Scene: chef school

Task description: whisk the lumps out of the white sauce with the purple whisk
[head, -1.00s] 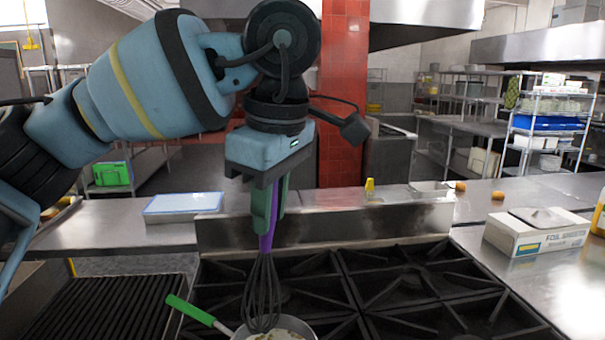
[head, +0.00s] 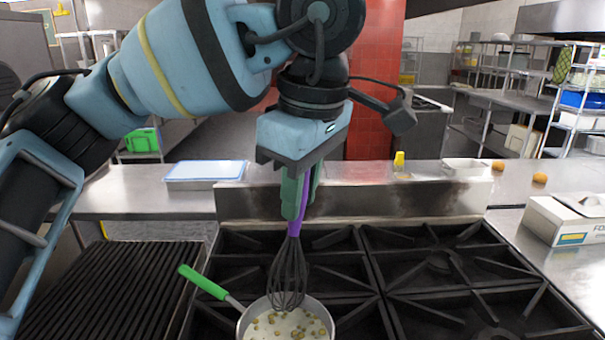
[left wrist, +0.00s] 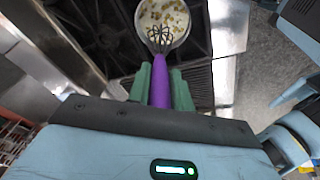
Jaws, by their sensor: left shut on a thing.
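My left gripper (head: 298,198) is shut on the purple handle of the whisk (head: 288,272), which points down with a slight tilt. Its dark wire head is over the pan, and its lower end overlaps the sauce in the picture; I cannot tell whether it touches. The pan (head: 240,325) has a green handle and stands on the stove's front left burner. The white sauce (head: 290,326) in it shows several yellow-brown lumps. In the left wrist view, the whisk (left wrist: 160,85) runs from the green fingers (left wrist: 160,90) toward the pan (left wrist: 186,37). My right gripper is out of view.
Black stove grates (head: 430,265) spread right of the pan, and a ribbed grill (head: 95,290) lies to the left. A raised steel ledge (head: 400,205) stands behind the burners. A foil box (head: 568,222) is on the right counter. A blue-white board (head: 205,172) lies at back left.

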